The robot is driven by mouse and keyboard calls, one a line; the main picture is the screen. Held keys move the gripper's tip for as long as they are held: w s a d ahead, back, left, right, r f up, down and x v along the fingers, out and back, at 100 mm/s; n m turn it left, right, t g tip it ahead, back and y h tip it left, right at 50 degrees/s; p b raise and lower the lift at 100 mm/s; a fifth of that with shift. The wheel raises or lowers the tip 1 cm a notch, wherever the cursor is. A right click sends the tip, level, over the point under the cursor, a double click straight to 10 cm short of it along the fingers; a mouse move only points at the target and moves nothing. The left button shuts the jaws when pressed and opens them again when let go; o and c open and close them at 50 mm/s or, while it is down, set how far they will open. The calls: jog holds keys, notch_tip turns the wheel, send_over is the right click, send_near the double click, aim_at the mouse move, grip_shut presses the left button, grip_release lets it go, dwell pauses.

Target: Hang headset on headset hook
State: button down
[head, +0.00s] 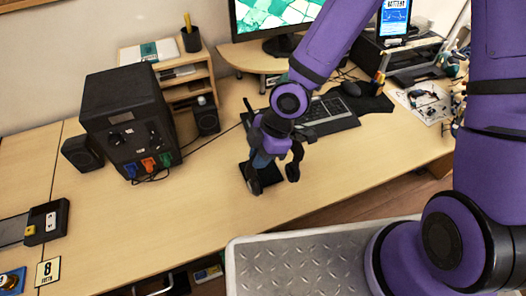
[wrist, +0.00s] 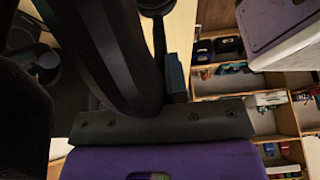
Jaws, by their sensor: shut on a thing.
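My gripper (head: 272,148) is over the desk, in front of the keyboard, and is shut on the black headset. The headset's ear cups (head: 293,171) hang below the gripper, one to each side. A flat black base (head: 270,175) lies on the desk under the headset; it looks like the foot of a stand. The headset hook itself cannot be made out, as my gripper and the headset cover that spot. I cannot tell whether the headset touches it. In the wrist view, large dark shapes crowd the left and middle, and their outlines are hard to tell apart.
A black box (head: 128,120) with coloured plugs and small speakers (head: 206,118) stand to the left. The keyboard (head: 330,114) and monitor (head: 275,22) are behind. The front desk (head: 180,215) is mostly clear. Open drawers (wrist: 275,125) with small items show in the wrist view.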

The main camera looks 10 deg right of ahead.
jog(key=w+a+f, duration=0.2)
jog(key=w, duration=0.8)
jog(key=shift+a, duration=0.4)
dwell(0.9)
dwell(0.6)
